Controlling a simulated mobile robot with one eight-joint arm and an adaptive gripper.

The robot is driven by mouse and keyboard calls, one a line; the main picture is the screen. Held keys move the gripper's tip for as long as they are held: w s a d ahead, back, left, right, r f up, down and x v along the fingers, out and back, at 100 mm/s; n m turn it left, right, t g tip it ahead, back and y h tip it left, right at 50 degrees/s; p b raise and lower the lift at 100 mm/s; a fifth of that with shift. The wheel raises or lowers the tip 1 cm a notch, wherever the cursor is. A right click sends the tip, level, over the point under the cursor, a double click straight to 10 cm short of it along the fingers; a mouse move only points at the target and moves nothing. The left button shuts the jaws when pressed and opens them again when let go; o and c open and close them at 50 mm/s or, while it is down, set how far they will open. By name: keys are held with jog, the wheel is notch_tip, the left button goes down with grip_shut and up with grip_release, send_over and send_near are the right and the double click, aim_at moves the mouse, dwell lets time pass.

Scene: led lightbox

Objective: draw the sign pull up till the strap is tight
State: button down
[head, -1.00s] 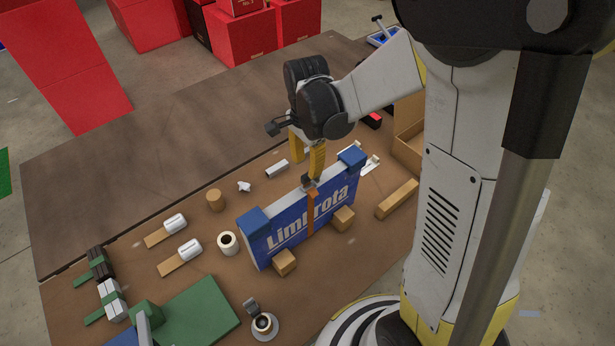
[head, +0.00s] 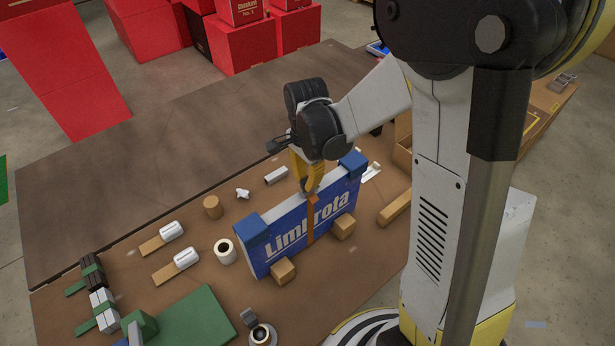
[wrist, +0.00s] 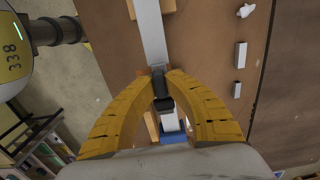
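The sign (head: 285,250) is a blue panel lettered "Limbrota" with a white edge and blue corner caps. It stands upright between small wooden blocks. An orange strap (head: 310,222) runs down its front near the middle. My gripper (head: 309,191) is above the sign's top edge, where the strap crosses. In the wrist view the yellow fingers (wrist: 160,72) come together around a small dark buckle-like piece (wrist: 162,103) on the white top edge (wrist: 150,30). The strap's far side and its tightness cannot be seen.
Wooden blocks (head: 283,271) (head: 344,226) touch or nearly touch the sign's front. A tape roll (head: 225,251), a cork-coloured cylinder (head: 212,207) and white rolls on wooden strips (head: 172,232) lie left. A green mat (head: 195,320) and a cup (head: 262,335) are in front. A cardboard box (head: 403,140) stands right.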

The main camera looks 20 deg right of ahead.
aim_at(306, 179)
jog(key=shift+r+p, duration=1.25)
jog(key=shift+r, duration=0.8)
jog(key=shift+r+p, duration=0.55)
jog(key=shift+r, duration=0.3)
jog(key=c, duration=1.4)
grip_release()
notch_tip(306, 179, up, 11)
jog(key=p, duration=0.6)
jog(key=shift+f+p, duration=0.15)
jog(key=shift+p, duration=0.25)
